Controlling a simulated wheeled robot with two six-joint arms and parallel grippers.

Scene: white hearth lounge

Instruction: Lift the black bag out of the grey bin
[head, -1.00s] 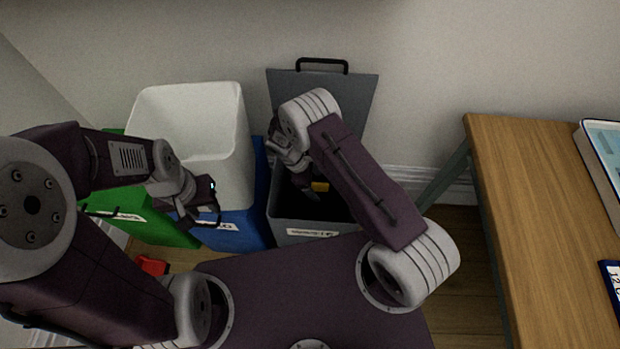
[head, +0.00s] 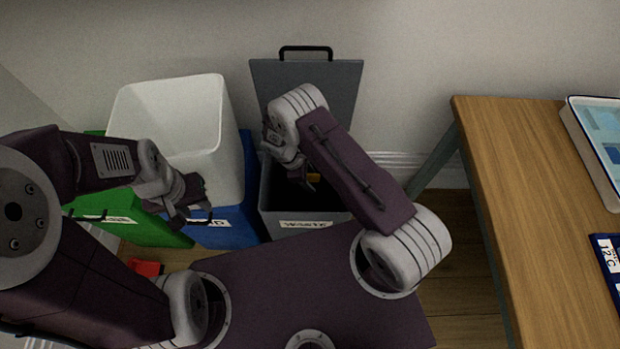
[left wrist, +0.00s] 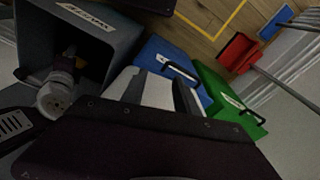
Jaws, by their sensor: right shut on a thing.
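The grey bin (head: 272,213) stands on the floor against the wall with its lid (head: 335,85) raised. It also shows in the left wrist view (left wrist: 35,33). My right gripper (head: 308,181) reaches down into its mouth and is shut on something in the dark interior. The black bag cannot be made out clearly against that interior, so its outline and where it is held are hidden. A small yellow patch (head: 314,177) shows beside the right fingers. My left gripper (head: 186,203) hangs empty in front of the blue bin; its jaw gap is unclear.
A green bin (head: 130,215) is further left, with a red object (head: 146,267) on the floor. A wooden table (head: 530,200) stands right.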

